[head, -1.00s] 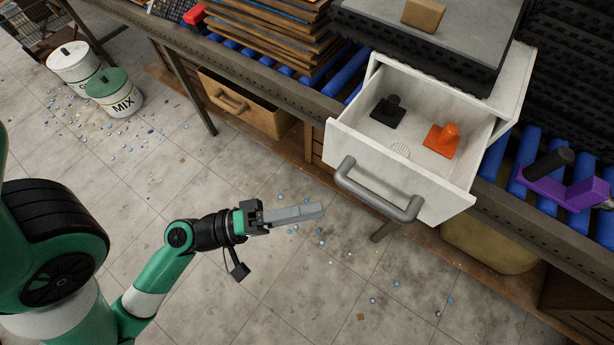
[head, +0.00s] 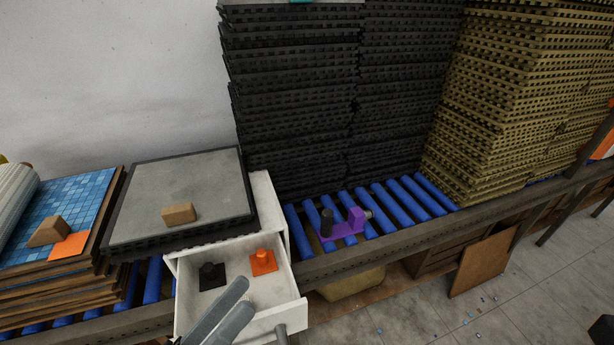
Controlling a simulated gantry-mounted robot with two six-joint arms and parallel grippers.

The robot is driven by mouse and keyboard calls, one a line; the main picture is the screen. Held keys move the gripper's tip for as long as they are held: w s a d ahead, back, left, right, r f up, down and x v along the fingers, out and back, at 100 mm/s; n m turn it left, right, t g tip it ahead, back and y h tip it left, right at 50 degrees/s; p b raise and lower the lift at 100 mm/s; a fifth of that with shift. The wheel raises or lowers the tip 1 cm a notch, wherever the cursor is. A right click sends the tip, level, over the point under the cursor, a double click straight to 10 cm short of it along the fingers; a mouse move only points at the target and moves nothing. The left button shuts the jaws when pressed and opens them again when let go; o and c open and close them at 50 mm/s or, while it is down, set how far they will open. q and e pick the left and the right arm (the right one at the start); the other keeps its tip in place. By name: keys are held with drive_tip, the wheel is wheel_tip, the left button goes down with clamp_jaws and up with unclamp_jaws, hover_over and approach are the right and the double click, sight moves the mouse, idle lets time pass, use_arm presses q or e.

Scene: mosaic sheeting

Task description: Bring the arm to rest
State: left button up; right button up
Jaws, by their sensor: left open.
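My left gripper (head: 222,315) shows at the bottom edge of the head view. Its two grey fingers point up and to the right, with a gap between them and nothing seen held. They overlap the front left of the open white drawer (head: 290,285) in the picture; I cannot tell their height above it. The rest of that arm is out of frame. Inside the drawer are a black knobbed piece (head: 211,277) and an orange knobbed piece (head: 263,262). Part of the grey drawer handle (head: 282,335) shows at the bottom edge. My right gripper is not in view.
A grey slab (head: 180,190) with a tan block (head: 179,213) sits behind the drawer. Blue mosaic sheets (head: 75,200) on boards are at left. A purple tool (head: 343,226) lies on blue rollers (head: 410,197). Tall black (head: 300,110) and olive (head: 510,100) stacks stand behind.

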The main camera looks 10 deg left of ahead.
use_arm(q)
drive_tip(key=w+a+r+t+y+p, duration=0.1)
drive_tip(key=r+y+p, duration=0.3)
drive_tip(key=r+p, duration=1)
drive_tip(key=a+r+m+t+y+p, duration=0.1)
drive_tip(key=a+r+t+y+p, duration=0.2)
drive_tip(key=r+p, duration=1.1)
drive_tip(key=w+a+r+t+y+p, duration=0.1)
drive_tip(key=r+t+y+p, duration=0.3)
drive_tip(key=r+p, duration=1.1)
wheel_tip(320, 180, up, 26)
drive_tip(key=shift+w+a+f+y, duration=0.15)
drive_tip(key=shift+w+a+y, duration=0.2)
drive_tip(key=shift+a, duration=0.25)
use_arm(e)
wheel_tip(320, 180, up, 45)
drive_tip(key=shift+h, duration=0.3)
